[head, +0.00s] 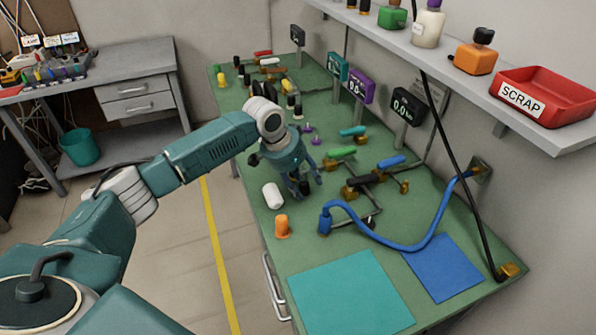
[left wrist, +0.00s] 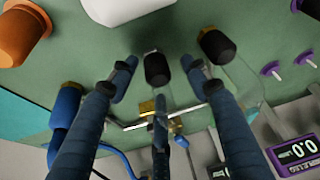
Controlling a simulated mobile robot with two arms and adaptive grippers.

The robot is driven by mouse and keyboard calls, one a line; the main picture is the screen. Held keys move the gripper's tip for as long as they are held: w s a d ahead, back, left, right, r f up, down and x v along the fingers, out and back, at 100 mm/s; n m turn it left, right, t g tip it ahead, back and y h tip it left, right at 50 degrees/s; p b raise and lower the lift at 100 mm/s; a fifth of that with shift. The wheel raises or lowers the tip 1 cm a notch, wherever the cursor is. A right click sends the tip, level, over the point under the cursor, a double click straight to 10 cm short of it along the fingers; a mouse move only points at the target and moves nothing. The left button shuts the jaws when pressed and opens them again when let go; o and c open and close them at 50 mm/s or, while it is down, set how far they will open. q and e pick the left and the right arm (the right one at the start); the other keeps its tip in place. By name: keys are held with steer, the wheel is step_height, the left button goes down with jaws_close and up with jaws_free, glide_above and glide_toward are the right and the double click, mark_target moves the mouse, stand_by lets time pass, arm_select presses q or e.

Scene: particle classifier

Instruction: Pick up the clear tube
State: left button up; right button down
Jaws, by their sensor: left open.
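My left gripper (head: 305,186) is open and points down over the green bench. In the left wrist view its fingers (left wrist: 158,76) spread around a black-capped piece (left wrist: 157,68) without visibly closing on it. A faint see-through body seems to run from this black cap, so it may be the clear tube; I cannot tell for sure. A second black cap (left wrist: 215,46) with a faint clear body stands just right of the right finger. In the head view the gripper hides most of this spot. My right gripper is not in view.
A white cylinder (head: 272,195) and an orange piece (head: 282,228) stand near the bench's front edge. A blue hose (head: 385,235), metal pipework with coloured handles (head: 388,162) and display posts (head: 407,106) are to the right.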

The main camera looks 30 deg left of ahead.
arm_select(q)
steer(key=shift+c, duration=0.2)
steer(key=c, duration=0.4)
steer(key=shift+r, duration=0.15)
steer(key=c, duration=0.7)
steer(key=shift+r, duration=0.15)
steer(key=shift+w+r, duration=0.2)
steer(key=shift+r, duration=0.25)
steer(key=r, duration=0.9)
steer(key=r+b, duration=0.1)
steer(key=r, duration=0.8)
steer(key=shift+s+r, duration=0.2)
steer(key=shift+r, duration=0.15)
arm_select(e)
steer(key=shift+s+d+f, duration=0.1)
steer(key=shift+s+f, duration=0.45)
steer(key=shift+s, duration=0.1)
